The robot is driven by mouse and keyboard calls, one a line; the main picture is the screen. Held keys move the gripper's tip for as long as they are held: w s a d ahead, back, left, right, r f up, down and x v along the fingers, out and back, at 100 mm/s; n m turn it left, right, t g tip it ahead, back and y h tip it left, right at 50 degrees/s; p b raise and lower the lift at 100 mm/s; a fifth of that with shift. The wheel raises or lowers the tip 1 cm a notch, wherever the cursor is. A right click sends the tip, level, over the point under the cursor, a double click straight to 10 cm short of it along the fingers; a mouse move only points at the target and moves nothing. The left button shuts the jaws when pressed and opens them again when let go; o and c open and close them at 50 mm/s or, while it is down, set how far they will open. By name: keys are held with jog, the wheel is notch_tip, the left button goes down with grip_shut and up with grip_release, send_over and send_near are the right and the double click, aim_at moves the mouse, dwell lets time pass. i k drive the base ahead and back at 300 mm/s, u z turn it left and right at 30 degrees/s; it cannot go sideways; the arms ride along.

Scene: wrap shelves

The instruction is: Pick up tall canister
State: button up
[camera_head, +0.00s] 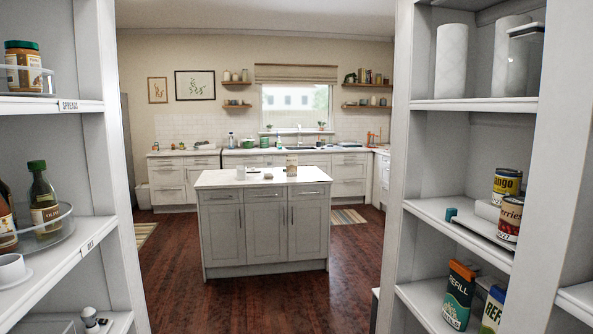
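A small, upright, canister-like item (292,165) with a pale and brown surface stands on the white top of the kitchen island (265,180). It is far off and too small to read. It is the tallest item on the island, but I cannot tell for sure that it is the tall canister. A pale container with a grey lid (526,33) stands on the top right shelf and could also be it. My gripper is not in view, so its distance to either one does not show.
Pantry shelves flank me. The right shelf holds paper rolls (452,60), cans (510,217) and refill cartons (459,295). The left shelf holds a jar (22,66) and bottles (43,200). The dark wood floor (255,305) is clear up to the island.

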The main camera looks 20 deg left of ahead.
aim_at(268, 158)
jog(key=u, duration=1.3)
jog(key=i, duration=6.75)
